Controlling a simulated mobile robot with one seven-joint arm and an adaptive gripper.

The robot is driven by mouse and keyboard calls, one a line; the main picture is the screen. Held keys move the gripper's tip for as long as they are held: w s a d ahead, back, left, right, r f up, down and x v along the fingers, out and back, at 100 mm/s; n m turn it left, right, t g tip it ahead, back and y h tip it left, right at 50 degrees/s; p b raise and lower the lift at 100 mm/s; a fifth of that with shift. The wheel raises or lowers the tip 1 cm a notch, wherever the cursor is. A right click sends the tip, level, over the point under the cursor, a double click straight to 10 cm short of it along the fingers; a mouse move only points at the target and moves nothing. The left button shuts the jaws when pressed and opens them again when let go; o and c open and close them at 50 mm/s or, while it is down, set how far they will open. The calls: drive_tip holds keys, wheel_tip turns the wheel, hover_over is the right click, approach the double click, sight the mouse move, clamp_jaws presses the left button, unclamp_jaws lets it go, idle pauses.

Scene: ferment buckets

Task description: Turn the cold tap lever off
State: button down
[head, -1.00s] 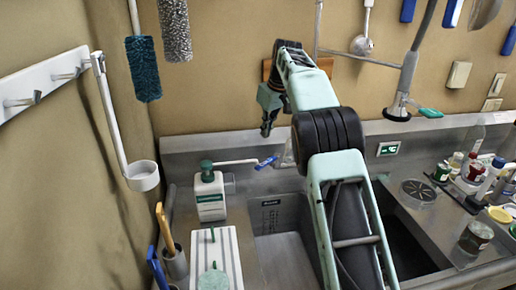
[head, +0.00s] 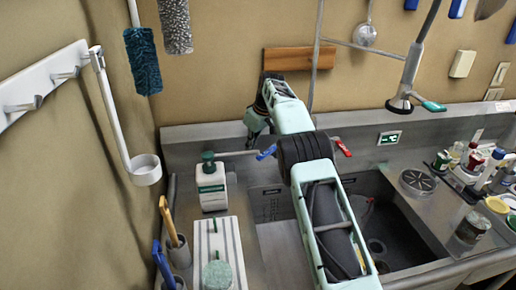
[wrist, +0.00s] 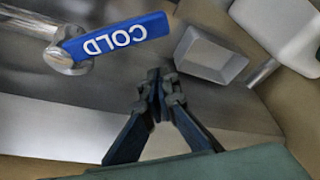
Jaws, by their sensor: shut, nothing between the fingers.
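The cold tap lever (head: 266,152) is blue and shows in the head view just left of my dark arm joint, behind the sink. In the wrist view the lever (wrist: 115,38), marked COLD, is at the upper left, joined to a round chrome tap body (wrist: 68,60). My gripper (wrist: 160,78) is shut and empty, its fingertips together below and right of the lever's free end, with a visible gap in the picture. In the head view my gripper (head: 252,138) is near the back ledge, partly hidden by my arm. My arm hides part of the tap.
A red lever (head: 343,147) is right of my arm. A soap bottle (head: 211,185) stands left of the sink (head: 272,212). A spray hose head (head: 399,103) hangs at the right. A striped board (head: 206,240) lies at the front left.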

sight(269, 152)
drive_tip(key=shift+s+d+r, duration=0.2)
drive_tip(key=shift+s+d, duration=0.4)
drive_tip(key=shift+d, duration=0.15)
drive_tip(key=shift+s+d+r, duration=0.15)
drive_tip(key=shift+s+d, duration=0.45)
drive_tip(key=shift+d, duration=0.1)
drive_tip(key=shift+s+d+f+b, duration=0.1)
drive_tip(key=shift+b, duration=0.35)
drive_tip(key=shift+s+d+b, duration=0.3)
drive_tip(key=shift+s+b, duration=0.05)
drive_tip(key=shift+b, duration=0.15)
